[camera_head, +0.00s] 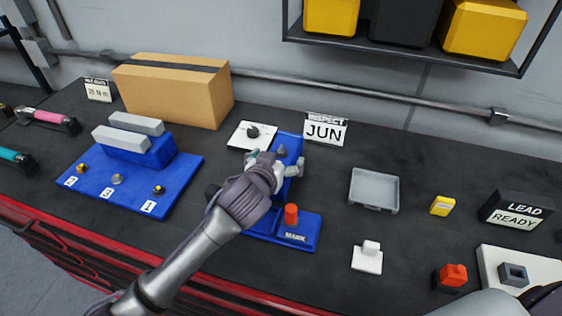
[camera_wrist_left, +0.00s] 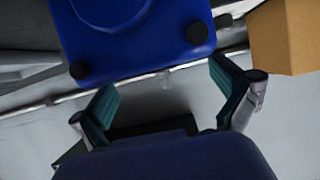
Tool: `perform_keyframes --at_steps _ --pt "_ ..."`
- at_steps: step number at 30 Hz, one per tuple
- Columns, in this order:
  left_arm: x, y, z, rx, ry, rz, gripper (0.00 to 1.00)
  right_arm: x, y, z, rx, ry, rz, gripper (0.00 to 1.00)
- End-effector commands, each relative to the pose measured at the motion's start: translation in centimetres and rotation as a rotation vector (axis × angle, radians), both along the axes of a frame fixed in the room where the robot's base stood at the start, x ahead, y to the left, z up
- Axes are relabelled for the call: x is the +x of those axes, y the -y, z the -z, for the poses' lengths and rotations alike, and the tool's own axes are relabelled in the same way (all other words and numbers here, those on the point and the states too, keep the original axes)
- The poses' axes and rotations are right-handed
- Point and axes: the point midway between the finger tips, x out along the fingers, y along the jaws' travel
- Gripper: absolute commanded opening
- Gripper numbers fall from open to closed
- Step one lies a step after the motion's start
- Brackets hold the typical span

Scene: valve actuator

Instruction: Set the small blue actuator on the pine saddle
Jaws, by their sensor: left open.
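I cannot make out a pine saddle in either view, and no part is clearly the small blue actuator. My left gripper (camera_head: 285,170) is open over the blue stand marked MARK (camera_head: 298,236), which has a red knob (camera_head: 291,214). My wrist and fingers hide part of the stand. In the left wrist view, the teal-padded fingers (camera_wrist_left: 168,92) are spread apart with nothing between them. A blue body (camera_wrist_left: 140,35) with black round knobs lies beyond them, and I cannot tell which blue thing it is. My right gripper is not in view.
A blue board (camera_head: 115,195) with numbered spots and grey-topped blocks is at left, before a cardboard box (camera_head: 175,90). A grey tray (camera_head: 374,190), yellow block (camera_head: 442,206) and LEAD READY sign (camera_head: 517,210) are at right.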

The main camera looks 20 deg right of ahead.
Motion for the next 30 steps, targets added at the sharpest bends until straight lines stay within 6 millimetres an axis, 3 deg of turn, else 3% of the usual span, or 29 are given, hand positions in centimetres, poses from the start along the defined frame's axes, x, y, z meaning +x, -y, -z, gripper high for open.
perform_keyframes --at_steps 2,7,17,30 --pt "0.9 0.5 0.2 0.004 -0.001 -0.001 1.0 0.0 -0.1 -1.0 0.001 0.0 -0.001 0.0" --pt "2.3 1.4 1.2 0.002 -0.002 0.0 1.0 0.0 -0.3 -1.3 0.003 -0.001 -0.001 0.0" --pt "2.6 1.7 1.5 0.0 -0.001 0.001 0.98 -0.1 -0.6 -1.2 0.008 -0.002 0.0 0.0" --pt "2.6 1.6 1.5 0.001 -0.002 0.001 0.25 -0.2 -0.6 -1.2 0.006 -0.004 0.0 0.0"
